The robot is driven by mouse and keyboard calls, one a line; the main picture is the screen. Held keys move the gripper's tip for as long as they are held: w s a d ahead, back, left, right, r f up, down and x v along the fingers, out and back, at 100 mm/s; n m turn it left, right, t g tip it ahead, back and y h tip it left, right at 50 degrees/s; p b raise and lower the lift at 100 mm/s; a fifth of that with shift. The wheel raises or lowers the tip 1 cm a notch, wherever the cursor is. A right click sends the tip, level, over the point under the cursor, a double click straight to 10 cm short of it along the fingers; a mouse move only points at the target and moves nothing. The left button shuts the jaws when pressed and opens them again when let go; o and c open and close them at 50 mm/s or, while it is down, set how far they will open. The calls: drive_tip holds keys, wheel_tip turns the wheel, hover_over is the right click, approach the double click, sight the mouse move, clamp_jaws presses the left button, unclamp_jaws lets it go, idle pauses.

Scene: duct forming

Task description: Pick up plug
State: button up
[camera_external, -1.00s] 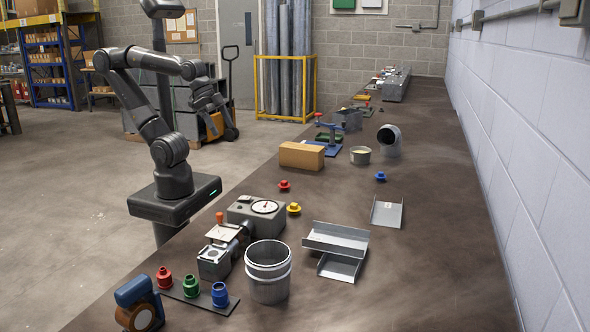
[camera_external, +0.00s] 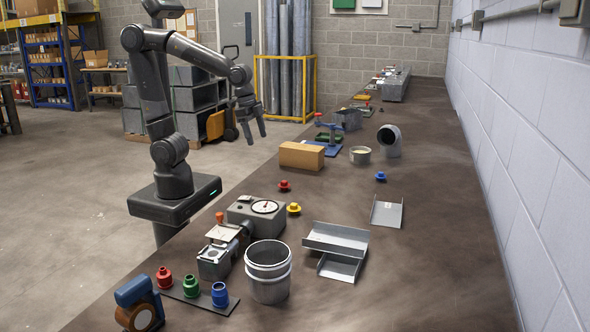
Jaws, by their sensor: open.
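Three small plug-like pieces lie loose on the dark bench: a red one (camera_external: 284,186), a yellow one (camera_external: 294,209) and a blue one (camera_external: 380,176) farther right. Red (camera_external: 164,278), green (camera_external: 190,287) and blue (camera_external: 219,295) fittings stand in a row on a dark strip at the front left. The frames do not show which piece the task calls the plug. My gripper (camera_external: 255,138) is open and empty, fingers pointing down. It is raised at the left of the bench, well above and apart from all these pieces.
A cardboard box (camera_external: 301,155) sits near the red piece. A grey gauge unit (camera_external: 256,215), a metal bucket (camera_external: 268,272) and bent sheet-metal channels (camera_external: 336,240) stand nearer. A duct elbow (camera_external: 390,142) is farther back. The bench's right side is mostly clear.

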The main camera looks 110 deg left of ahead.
drive_tip(key=w+a+f+m+g, duration=0.1)
drive_tip(key=w+a+f+g, duration=0.2)
drive_tip(key=w+a+f, duration=0.6)
hover_over(284, 181)
drive_tip(key=f, duration=0.6)
drive_tip(key=shift+w+a+f, duration=0.1)
drive_tip(key=shift+w+f, duration=0.15)
drive_tip(key=shift+f, duration=0.05)
drive_tip(key=shift+s+f, duration=0.2)
drive_tip(key=shift+f, duration=2.5)
drive_tip(key=shift+c, duration=0.3)
drive_tip(key=c, duration=1)
drive_tip(key=shift+r, duration=0.1)
